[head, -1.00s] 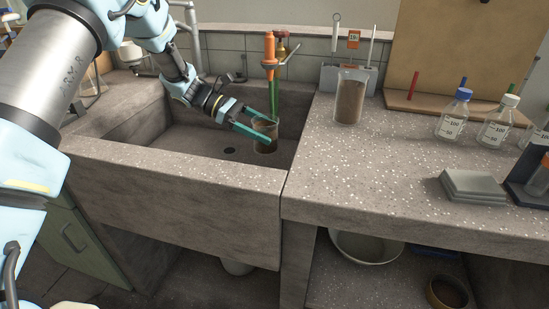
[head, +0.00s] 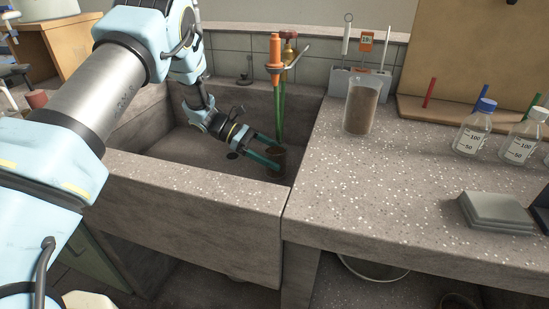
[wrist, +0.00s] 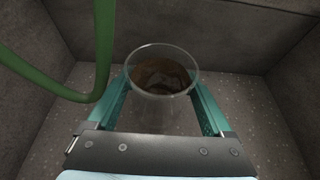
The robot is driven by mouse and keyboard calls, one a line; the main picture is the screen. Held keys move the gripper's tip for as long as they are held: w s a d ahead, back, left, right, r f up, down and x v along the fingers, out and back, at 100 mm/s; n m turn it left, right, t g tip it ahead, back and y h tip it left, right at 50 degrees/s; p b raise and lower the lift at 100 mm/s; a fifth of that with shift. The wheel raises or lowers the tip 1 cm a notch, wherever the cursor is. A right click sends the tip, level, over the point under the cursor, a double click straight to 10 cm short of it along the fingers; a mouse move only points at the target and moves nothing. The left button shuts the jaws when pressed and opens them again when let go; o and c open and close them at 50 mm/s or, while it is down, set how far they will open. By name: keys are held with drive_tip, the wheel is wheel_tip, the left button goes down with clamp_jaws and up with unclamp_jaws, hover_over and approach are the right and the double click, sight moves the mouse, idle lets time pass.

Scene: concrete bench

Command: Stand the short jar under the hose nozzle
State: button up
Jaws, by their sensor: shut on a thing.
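The short jar (head: 277,163) is a clear glass jar with brown contents, low inside the sink near its right wall. It also shows in the wrist view (wrist: 163,72), upright between my fingers. My gripper (head: 279,158) is shut on it, one teal finger on each side. Whether the jar's base touches the sink floor cannot be told. The orange hose nozzle (head: 275,50) is at the back of the sink beside a brass tap, with green hose (head: 281,115) hanging down behind the jar. In the wrist view the green hose (wrist: 103,50) curves at the left, apart from the jar.
The stone sink's front wall (head: 190,195) and the bench (head: 400,185) edge lie close to my gripper. A taller jar (head: 361,107) with brown contents stands on the bench, with bottles (head: 474,130) and grey plates (head: 496,212) further right. The sink floor left of my gripper is clear.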

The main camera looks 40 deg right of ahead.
drive_tip(key=shift+f, duration=0.45)
drive_tip(key=shift+f, duration=0.2)
drive_tip(key=o, duration=1.3)
drive_tip(key=shift+r, duration=0.15)
drive_tip(key=v, duration=1.2)
drive_tip(key=shift+b, duration=0.4)
